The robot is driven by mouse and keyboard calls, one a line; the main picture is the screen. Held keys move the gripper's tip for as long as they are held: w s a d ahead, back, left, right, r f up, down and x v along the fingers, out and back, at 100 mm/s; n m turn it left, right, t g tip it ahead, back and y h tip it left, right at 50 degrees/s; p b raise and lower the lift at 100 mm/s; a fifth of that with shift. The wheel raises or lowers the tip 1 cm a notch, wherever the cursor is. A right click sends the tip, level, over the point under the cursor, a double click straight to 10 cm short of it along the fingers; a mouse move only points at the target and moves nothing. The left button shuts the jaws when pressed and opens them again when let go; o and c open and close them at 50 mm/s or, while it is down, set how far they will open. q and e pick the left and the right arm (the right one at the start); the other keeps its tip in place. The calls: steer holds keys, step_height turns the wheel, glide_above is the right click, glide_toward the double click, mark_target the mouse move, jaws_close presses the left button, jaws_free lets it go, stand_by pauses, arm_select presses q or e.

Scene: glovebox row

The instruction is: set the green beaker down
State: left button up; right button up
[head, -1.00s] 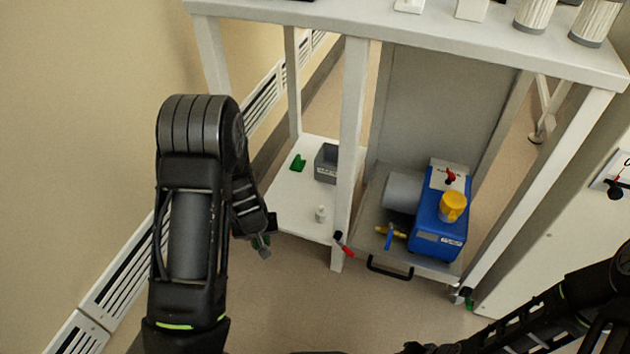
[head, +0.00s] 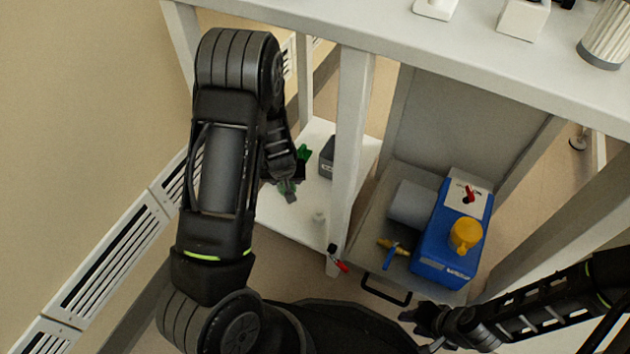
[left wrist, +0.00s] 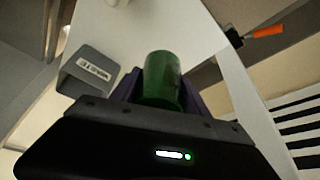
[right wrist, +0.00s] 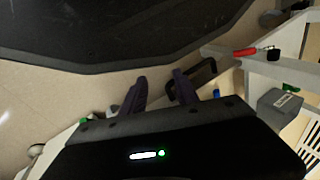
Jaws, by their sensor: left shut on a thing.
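The green beaker (left wrist: 162,78) stands between the two dark purple fingers of my left gripper in the left wrist view. My left gripper (head: 287,186) is shut on it. In the head view the gripper is over the left part of the low white shelf (head: 290,222), and the beaker is mostly hidden by the gripper. I cannot tell whether the beaker touches the shelf. My right gripper (right wrist: 160,78) is open and empty, with its fingers apart in the right wrist view; it also shows low in the head view (head: 422,314).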

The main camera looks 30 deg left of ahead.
arm_select(q)
steer(key=shift+f+b, duration=1.6)
steer(key=shift+f, duration=1.55)
steer(key=shift+f+b, duration=1)
steer(key=shift+f, duration=0.85)
steer(key=shift+f, duration=0.1)
steer(key=o, duration=1.4)
steer(key=shift+o, duration=0.2)
steer(key=shift+r, duration=0.2)
